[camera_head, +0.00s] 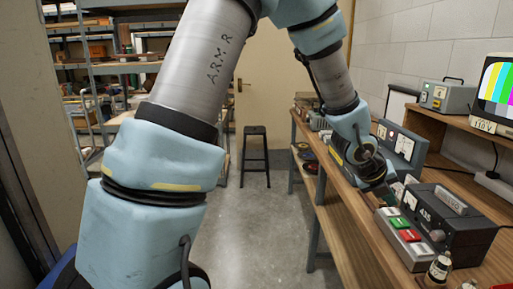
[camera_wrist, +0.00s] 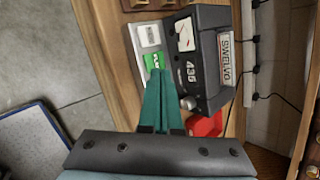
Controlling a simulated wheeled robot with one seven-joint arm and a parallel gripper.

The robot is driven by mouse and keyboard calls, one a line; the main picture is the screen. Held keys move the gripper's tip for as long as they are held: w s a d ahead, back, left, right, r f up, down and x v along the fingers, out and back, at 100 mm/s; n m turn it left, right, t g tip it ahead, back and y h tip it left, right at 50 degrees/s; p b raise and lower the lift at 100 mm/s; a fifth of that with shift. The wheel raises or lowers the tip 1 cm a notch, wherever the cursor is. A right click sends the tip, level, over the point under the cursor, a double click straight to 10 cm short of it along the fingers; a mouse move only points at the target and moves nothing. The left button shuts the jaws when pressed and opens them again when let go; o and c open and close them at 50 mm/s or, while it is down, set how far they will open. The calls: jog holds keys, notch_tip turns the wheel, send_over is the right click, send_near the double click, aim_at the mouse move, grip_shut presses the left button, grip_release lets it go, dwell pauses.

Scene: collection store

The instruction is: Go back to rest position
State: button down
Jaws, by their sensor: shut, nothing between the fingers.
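My gripper (camera_wrist: 160,74) is shut and empty, its two green fingers together in the wrist view. They point at a panel with coloured buttons (camera_wrist: 127,57), over its green button, and hide part of it. A black meter box (camera_wrist: 207,60) with a dial and the number 435 stands right beside the fingers. In the head view my gripper (camera_head: 387,196) is low over the wooden bench, just behind the button panel (camera_head: 393,224) and left of the black box (camera_head: 465,232). Whether the fingertips touch the panel cannot be told.
The wooden bench (camera_head: 350,213) runs along the right wall. A grey meter box (camera_head: 401,146) stands behind my gripper and a small bottle (camera_head: 438,268) in front. A monitor (camera_head: 496,92) is on the raised shelf. A black stool (camera_head: 255,157) stands by the door; the floor (camera_head: 262,226) is clear.

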jog(key=w+a+n+t+y, duration=0.1)
jog(key=w+a+n+y, duration=0.25)
jog(key=a+n, duration=0.7)
jog(key=w+a+n+t+y, duration=0.15)
jog(key=w+a+n, duration=0.45)
jog(key=a, duration=0.7)
jog(key=s+a+n+g+y, duration=0.1)
jog(key=s+a+n, duration=0.3)
jog(key=a+n, duration=0.6)
jog(key=s+a+n+g+y, duration=0.1)
jog(key=s+a+n+g, duration=0.1)
jog(key=s+a+n, duration=0.3)
jog(key=a+n, duration=0.4)
jog(key=n, duration=0.2)
jog(key=shift+a+n+y, duration=0.35)
jog(key=shift+a+y, duration=0.05)
jog(key=shift+s+d, duration=0.1)
